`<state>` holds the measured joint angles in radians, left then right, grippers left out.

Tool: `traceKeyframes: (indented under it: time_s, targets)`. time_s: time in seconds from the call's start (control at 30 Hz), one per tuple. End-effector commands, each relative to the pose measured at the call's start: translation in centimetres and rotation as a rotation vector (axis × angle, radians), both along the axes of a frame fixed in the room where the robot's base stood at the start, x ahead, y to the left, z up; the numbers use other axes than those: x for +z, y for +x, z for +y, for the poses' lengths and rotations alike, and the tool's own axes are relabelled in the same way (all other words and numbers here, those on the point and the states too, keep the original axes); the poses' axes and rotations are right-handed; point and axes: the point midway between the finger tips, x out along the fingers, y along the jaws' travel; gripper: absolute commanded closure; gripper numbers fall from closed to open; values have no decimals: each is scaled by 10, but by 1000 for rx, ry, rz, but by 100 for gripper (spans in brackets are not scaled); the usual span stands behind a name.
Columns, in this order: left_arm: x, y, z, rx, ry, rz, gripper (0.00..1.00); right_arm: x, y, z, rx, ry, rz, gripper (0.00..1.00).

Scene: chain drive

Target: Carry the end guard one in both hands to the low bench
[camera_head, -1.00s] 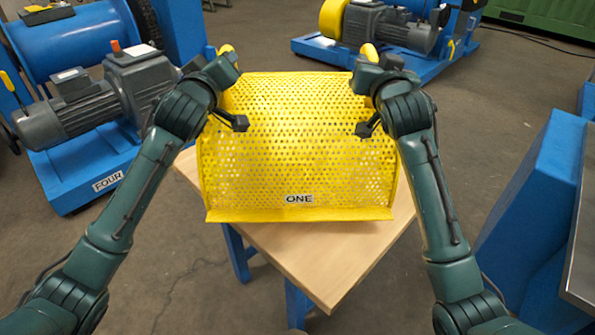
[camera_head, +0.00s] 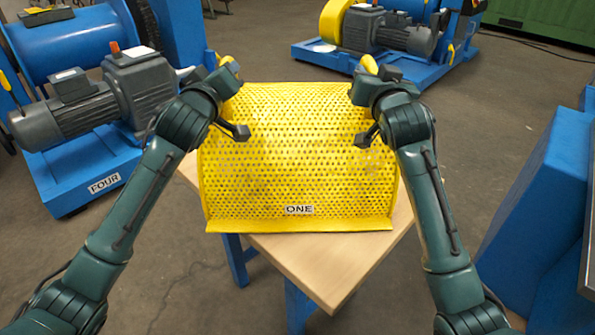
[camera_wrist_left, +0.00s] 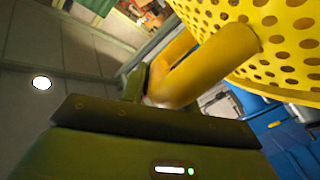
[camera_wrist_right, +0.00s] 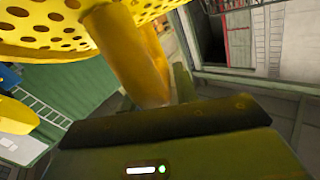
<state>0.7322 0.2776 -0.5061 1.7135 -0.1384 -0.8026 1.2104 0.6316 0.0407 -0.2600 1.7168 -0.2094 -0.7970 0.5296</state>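End guard one (camera_head: 300,160) is a yellow perforated cover with a "ONE" label near its lower edge. In the head view it is over the wooden top of the low bench (camera_head: 335,268); I cannot tell whether it touches the top. My left gripper (camera_head: 227,72) is at the guard's upper left and my right gripper (camera_head: 367,72) at its upper right. In the left wrist view a yellow handle (camera_wrist_left: 205,65) runs into the jaws; in the right wrist view the other handle (camera_wrist_right: 130,55) does too. Both grippers look shut on these handles. The fingertips are mostly hidden.
A blue drive unit (camera_head: 90,185) marked "FOUR" stands on the left. Another blue-based machine (camera_head: 390,62) with a grey motor is behind. A blue block (camera_head: 535,200) stands at the right. Grey floor lies free between the bench and these.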

Motion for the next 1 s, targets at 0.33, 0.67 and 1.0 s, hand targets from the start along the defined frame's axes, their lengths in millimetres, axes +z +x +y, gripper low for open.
traceKeyframes:
  time_s: [0.33,0.67,1.0]
  targets:
    - [2,0,0,0,3,-2,51,4,0,1,2,-1,-6,53]
    - [1,-15,2,1,4,-1,51,3,0,-1,-2,-2,-4,53]
    - [1,-81,10,-1,2,-1,51,3,0,-1,-2,-2,-3,53]
